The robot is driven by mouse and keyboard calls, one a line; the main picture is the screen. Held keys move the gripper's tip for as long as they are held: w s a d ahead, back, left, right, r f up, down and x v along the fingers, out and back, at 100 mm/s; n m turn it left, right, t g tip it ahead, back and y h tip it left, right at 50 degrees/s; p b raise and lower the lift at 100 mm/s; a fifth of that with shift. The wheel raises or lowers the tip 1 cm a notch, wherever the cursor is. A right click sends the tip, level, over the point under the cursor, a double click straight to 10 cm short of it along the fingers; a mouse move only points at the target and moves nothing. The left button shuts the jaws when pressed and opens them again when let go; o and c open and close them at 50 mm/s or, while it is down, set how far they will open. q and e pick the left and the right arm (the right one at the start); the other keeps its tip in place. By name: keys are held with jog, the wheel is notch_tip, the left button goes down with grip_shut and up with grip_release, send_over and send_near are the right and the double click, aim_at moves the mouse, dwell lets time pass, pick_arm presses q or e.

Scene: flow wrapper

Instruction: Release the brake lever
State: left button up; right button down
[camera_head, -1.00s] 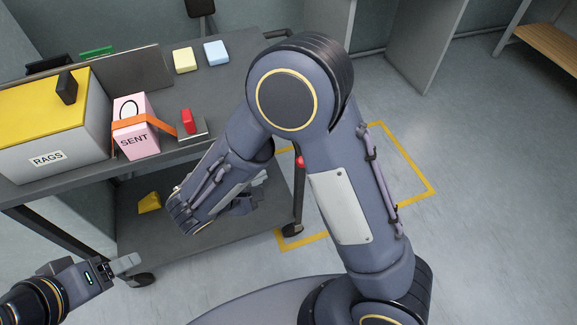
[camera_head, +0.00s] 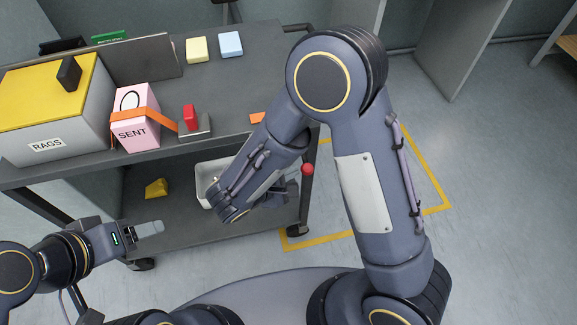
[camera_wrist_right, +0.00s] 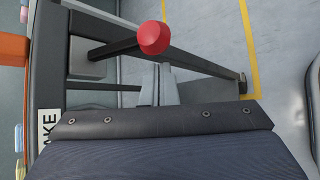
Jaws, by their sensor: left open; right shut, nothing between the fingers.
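The brake lever has a red ball knob (camera_head: 308,169) at the cart's right front corner. In the right wrist view the red knob (camera_wrist_right: 154,37) tops a dark bar (camera_wrist_right: 112,47) that comes from a grey block. A white label (camera_wrist_right: 45,125), partly covered, reads "KE". My right gripper (camera_head: 288,191) is just left of and below the knob, partly hidden by its own wrist. Its grey fingers (camera_wrist_right: 158,85) are shut and empty, close to the knob; I cannot tell whether they touch it. My left gripper (camera_head: 150,228) is open and empty, in front of the cart.
The cart top (camera_head: 262,65) holds a yellow-lidded RAGS box (camera_head: 70,125), a pink SENT box (camera_head: 136,110) and a red switch (camera_head: 190,117). The lower shelf holds a yellow wedge (camera_head: 156,188) and a white bin (camera_head: 203,173). Yellow floor tape (camera_head: 425,180) lies to the right.

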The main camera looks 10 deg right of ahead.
jog(key=shift+s+d+r, duration=0.2)
jog(key=shift+d+r, duration=0.15)
jog(key=shift+s+r+g+p, duration=0.1)
jog(key=shift+r+g+p, duration=0.2)
jog(key=shift+p, duration=0.45)
